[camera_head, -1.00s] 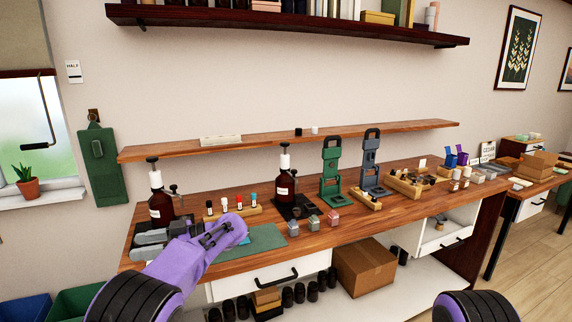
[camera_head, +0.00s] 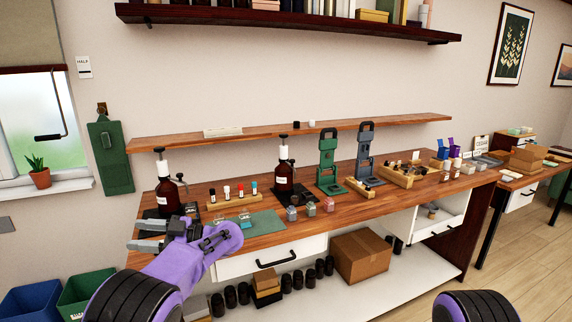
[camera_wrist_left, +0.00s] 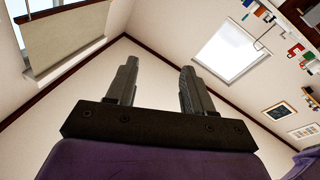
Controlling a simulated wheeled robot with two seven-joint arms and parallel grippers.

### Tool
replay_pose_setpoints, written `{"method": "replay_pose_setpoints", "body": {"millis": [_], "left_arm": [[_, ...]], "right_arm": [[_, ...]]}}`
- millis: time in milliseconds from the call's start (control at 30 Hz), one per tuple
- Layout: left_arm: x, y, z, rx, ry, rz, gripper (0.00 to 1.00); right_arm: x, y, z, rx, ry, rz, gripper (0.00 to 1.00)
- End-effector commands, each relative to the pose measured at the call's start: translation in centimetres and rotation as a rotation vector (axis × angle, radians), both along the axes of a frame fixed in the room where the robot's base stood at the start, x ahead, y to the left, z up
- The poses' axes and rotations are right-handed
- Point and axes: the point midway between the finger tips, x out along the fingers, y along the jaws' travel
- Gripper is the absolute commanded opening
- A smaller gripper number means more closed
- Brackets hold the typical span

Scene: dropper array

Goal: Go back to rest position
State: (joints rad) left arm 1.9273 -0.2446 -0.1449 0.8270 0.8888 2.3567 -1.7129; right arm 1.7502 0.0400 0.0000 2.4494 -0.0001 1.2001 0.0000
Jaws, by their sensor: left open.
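My left gripper (camera_head: 146,236) is at the left front edge of the wooden bench, with its arm coming in from the lower left. Its jaws point left and are open and empty. In the left wrist view the two fingers (camera_wrist_left: 157,88) stand apart with only wall and ceiling between them. A brown pump bottle (camera_head: 167,195) stands behind the gripper on a dark mat. My right gripper is out of view; only a dark rounded part of my body shows at the lower right.
A green mat (camera_head: 262,224) and a rack of small vials (camera_head: 233,202) lie right of the gripper. A second brown bottle (camera_head: 284,180), green press (camera_head: 328,165) and grey press (camera_head: 366,155) stand farther right. A blue bin (camera_head: 28,302) and green bin (camera_head: 84,290) sit on the floor.

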Motion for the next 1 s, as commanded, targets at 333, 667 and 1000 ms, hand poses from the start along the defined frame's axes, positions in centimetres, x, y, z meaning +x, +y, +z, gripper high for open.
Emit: {"method": "replay_pose_setpoints", "body": {"millis": [333,667,1000], "left_arm": [[2.8,2.1,-8.6,0.228,0.06,-0.559,0.52],[-7.3,1.5,-30.4,-0.275,0.387,-1.086,0.52],[-29.8,-2.2,-41.7,-0.943,0.739,-1.117,0.52]], "right_arm": [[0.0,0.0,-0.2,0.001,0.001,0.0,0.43],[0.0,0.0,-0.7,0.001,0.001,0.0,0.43],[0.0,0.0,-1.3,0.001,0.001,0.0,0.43]]}}
